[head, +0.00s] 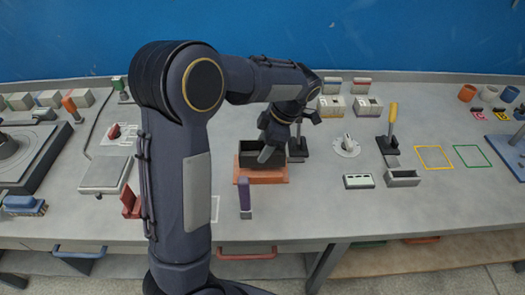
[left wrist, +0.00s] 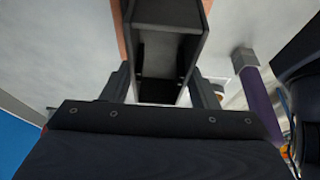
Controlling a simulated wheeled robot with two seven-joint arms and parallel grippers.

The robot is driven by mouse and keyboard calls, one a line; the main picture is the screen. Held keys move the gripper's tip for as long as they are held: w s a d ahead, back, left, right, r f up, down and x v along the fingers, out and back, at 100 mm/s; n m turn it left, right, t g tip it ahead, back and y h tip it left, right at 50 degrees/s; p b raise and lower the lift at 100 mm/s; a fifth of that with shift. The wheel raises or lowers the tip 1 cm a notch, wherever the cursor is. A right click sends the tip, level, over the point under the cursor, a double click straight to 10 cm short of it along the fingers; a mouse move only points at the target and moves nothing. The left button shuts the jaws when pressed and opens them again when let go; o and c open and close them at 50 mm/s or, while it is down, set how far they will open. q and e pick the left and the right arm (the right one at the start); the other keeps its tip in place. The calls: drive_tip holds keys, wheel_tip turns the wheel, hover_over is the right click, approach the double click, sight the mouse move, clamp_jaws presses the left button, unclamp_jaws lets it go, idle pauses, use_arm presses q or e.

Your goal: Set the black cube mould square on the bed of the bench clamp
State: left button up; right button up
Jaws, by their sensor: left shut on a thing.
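The black cube mould (head: 246,152), an open dark box, is at the orange-brown bed (head: 258,178) of the bench clamp in the middle of the bench. My left gripper (head: 268,152) comes down over it and is shut on it. In the left wrist view the mould (left wrist: 170,45) sits between the two fingers, its open inside facing the camera. A strip of the orange bed (left wrist: 120,35) shows beside it. Whether the mould touches the bed or hovers just above it, I cannot tell. My right gripper is in neither view.
A purple upright piece (head: 245,196) stands just in front of the bed, and a dark stand (head: 298,150) rises behind its right side. My arm hides part of the bench on the left.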

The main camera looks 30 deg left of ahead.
use_arm(q)
drive_tip(key=shift+w+a+f, duration=0.1)
drive_tip(key=shift+a+f, duration=0.15)
drive_tip(key=shift+f, duration=0.05)
drive_tip(key=shift+w+a+f, duration=0.1)
drive_tip(key=shift+w+f, duration=0.05)
drive_tip(key=shift+f, duration=1.6)
drive_tip(key=o, duration=1.3)
drive_tip(key=shift+f, duration=0.1)
drive_tip(key=v, duration=1.2)
drive_tip(key=shift+a, duration=0.1)
